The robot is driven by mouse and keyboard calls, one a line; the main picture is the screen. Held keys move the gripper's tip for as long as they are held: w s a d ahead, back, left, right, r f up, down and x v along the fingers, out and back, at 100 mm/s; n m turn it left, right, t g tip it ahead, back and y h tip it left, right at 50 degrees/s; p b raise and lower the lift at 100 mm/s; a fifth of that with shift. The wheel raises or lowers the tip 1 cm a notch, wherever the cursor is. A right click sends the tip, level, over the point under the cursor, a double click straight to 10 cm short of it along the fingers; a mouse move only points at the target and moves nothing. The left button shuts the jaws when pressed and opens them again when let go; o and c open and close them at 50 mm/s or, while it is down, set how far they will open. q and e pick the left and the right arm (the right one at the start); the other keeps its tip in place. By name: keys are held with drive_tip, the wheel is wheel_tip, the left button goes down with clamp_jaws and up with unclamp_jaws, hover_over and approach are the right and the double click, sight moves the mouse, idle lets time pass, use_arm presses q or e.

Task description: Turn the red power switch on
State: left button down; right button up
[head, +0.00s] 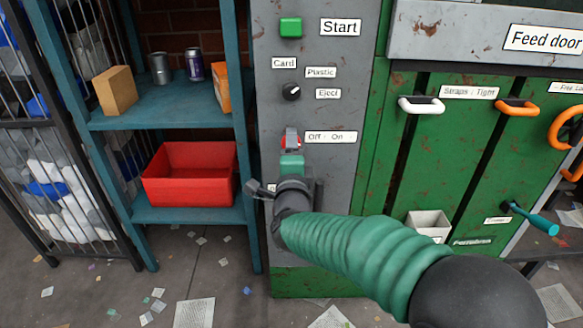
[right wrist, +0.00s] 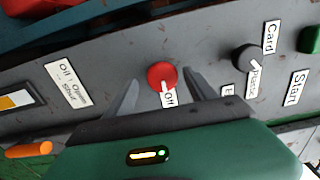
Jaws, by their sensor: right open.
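The red power switch is a round red knob (right wrist: 160,74) on the grey control panel (right wrist: 215,55). In the right wrist view its white mark points toward the Off label (right wrist: 169,98). My right gripper (right wrist: 162,78) is open, with one grey finger on each side of the knob. I cannot tell whether the fingers touch it. In the head view my right gripper (head: 291,134) covers most of the switch, and only slivers of red show beside it. The Off : On label (head: 330,137) is just right of it. My left gripper is not in view.
Above the switch are a black Card/Plastic/Eject knob (head: 291,92) and a green Start button (head: 291,27). Left of the panel, a teal shelf (head: 150,121) holds a red bin (head: 190,188), boxes and cans. White and orange handles (head: 421,105) are on the green machine at right.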

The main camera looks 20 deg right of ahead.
drive_tip(key=p+v, duration=0.4)
drive_tip(key=v, duration=1.1)
drive_tip(key=shift+s, duration=0.25)
